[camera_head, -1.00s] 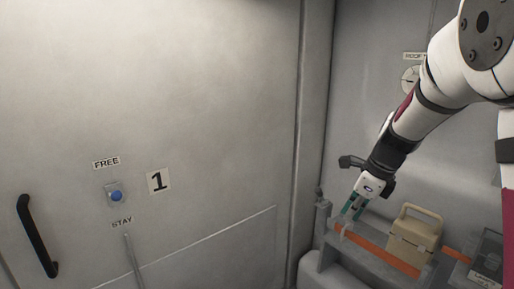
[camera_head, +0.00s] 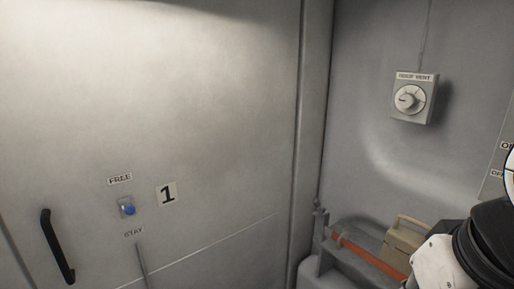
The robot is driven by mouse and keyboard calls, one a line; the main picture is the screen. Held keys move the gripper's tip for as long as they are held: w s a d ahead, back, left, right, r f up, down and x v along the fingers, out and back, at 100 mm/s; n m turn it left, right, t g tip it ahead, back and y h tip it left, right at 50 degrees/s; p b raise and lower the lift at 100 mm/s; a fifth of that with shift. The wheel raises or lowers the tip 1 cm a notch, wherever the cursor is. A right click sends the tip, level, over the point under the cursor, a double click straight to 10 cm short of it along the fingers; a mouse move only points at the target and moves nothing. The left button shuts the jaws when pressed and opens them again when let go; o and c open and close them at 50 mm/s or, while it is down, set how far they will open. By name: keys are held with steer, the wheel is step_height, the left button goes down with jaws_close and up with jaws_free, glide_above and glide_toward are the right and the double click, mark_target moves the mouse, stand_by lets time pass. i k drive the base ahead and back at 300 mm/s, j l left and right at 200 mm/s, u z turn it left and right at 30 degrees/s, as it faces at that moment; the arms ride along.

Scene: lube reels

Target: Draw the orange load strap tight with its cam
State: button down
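The orange load strap (camera_head: 368,256) runs along the grey shelf at the lower right, in front of a tan box (camera_head: 404,240). Its left end meets a small pale fitting beside a grey post (camera_head: 320,226). I cannot tell whether this fitting is the cam, or how tight the strap is. The white body of my gripper (camera_head: 436,264) shows at the lower right, in front of the strap's right part and the box. Its fingers are not visible, so I cannot see whether it is open or holds anything.
A wall panel with a ROOF VENT dial (camera_head: 409,99) is above the shelf. On the left, a large pale door (camera_head: 190,110) has a black handle (camera_head: 58,246) and a blue knob (camera_head: 129,210) between FREE and STAY labels. My arm covers the lower right corner.

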mark_target(316, 201)
steer(key=i+l+u, duration=0.1)
steer(key=l, duration=0.3)
steer(key=i+l, duration=0.25)
steer(key=i+l+u, duration=0.15)
steer(key=l, duration=0.35)
